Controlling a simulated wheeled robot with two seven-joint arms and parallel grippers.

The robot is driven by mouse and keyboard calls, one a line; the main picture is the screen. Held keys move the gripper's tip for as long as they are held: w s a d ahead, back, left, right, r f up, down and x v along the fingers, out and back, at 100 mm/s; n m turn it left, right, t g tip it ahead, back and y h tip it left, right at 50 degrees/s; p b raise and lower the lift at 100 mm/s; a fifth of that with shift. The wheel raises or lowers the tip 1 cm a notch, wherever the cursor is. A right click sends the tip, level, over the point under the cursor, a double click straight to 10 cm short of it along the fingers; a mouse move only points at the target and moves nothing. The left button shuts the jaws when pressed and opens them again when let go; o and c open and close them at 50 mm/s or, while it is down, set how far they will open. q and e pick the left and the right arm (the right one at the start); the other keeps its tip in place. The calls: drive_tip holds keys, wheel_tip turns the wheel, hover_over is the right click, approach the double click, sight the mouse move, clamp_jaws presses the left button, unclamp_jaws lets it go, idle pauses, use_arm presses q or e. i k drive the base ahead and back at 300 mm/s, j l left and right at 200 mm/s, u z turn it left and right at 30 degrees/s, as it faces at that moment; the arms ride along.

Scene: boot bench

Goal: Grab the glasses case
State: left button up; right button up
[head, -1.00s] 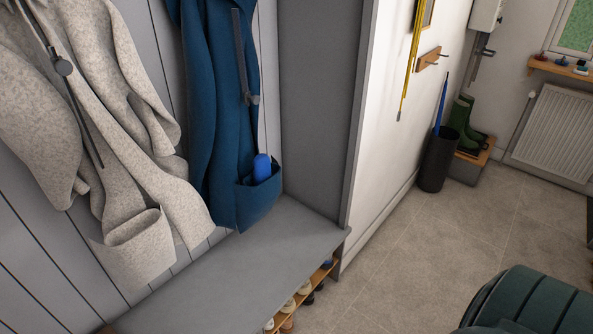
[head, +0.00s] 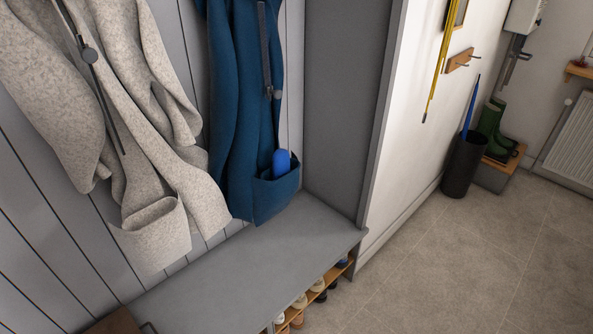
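A blue rounded object (head: 281,162), which looks like the glasses case, sticks up out of the pocket (head: 275,193) of the blue coat (head: 234,110). Its lower part is hidden inside the pocket. The coat hangs against the panelled wall above the right part of the bench. Neither of my grippers shows in the head view.
A grey bench (head: 245,262) runs below the coats, with shoes (head: 318,284) on a shelf under it. A speckled grey coat (head: 150,130) hangs to the left. A grey side panel (head: 345,100) closes the bench's right end. The tiled floor (head: 440,270) in front is clear.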

sight(280, 158)
drive_tip(key=i+l, duration=0.15)
drive_tip(key=l, duration=0.3)
drive_tip(key=i+l+u, duration=0.1)
drive_tip(key=l, duration=0.35)
drive_tip(key=i+l, duration=0.2)
drive_tip(key=l, duration=0.25)
drive_tip(key=i+l+u, duration=0.1)
drive_tip(key=l, duration=0.4)
drive_tip(key=i+l, duration=0.2)
drive_tip(key=l, duration=0.25)
drive_tip(key=i+l+u, duration=0.1)
drive_tip(key=l, duration=0.4)
